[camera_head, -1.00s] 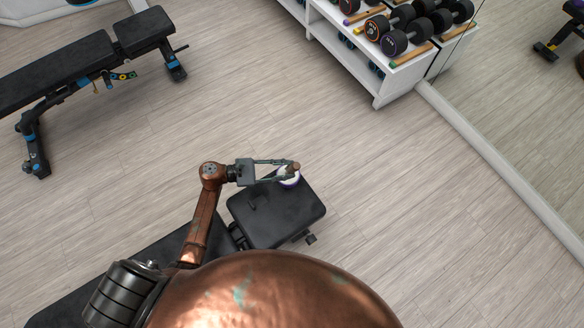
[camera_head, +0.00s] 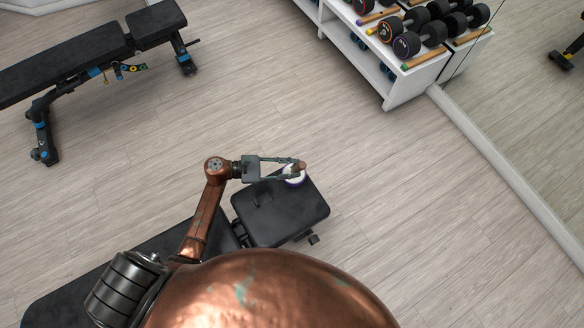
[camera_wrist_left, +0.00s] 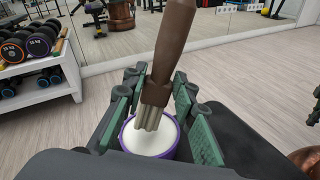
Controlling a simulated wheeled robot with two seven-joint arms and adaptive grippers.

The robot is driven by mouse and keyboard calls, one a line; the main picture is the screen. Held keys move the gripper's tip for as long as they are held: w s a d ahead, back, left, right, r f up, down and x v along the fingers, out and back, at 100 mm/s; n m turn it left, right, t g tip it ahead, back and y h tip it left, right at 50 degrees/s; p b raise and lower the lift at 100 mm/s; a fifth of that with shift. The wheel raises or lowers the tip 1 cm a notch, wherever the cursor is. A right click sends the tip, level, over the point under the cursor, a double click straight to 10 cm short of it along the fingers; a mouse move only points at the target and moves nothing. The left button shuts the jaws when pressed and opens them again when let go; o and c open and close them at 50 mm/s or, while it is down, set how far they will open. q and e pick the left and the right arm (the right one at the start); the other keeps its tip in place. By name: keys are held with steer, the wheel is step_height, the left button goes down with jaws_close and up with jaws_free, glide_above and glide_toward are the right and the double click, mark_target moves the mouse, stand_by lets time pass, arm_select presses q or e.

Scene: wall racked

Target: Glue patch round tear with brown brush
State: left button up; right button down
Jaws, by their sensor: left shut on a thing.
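My left gripper (camera_head: 299,167) is shut on the brown brush (camera_wrist_left: 172,45), above the right part of the black bench pad (camera_head: 285,216). The brush has a brown handle and pale bristles pointing down. A round pot with a purple rim (camera_wrist_left: 174,153) and white contents stands below it on the pad; it also shows in the head view (camera_head: 296,180). The bristle ends overlap the white contents in the wrist view; I cannot tell if they are dipped in. A faint dark shape (camera_head: 262,198) lies on the pad; I cannot tell whether it is patch or tear. My right gripper is out of view.
A white rack (camera_head: 405,88) with several dumbbells stands at the upper right, by a mirror wall (camera_head: 530,120). Another black bench (camera_head: 75,68) is at the upper left. The wooden floor (camera_head: 400,220) between them is clear.

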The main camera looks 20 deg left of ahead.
mark_target(297, 168)
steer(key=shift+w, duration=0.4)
arm_select(q)
steer(key=shift+f+b, duration=0.55)
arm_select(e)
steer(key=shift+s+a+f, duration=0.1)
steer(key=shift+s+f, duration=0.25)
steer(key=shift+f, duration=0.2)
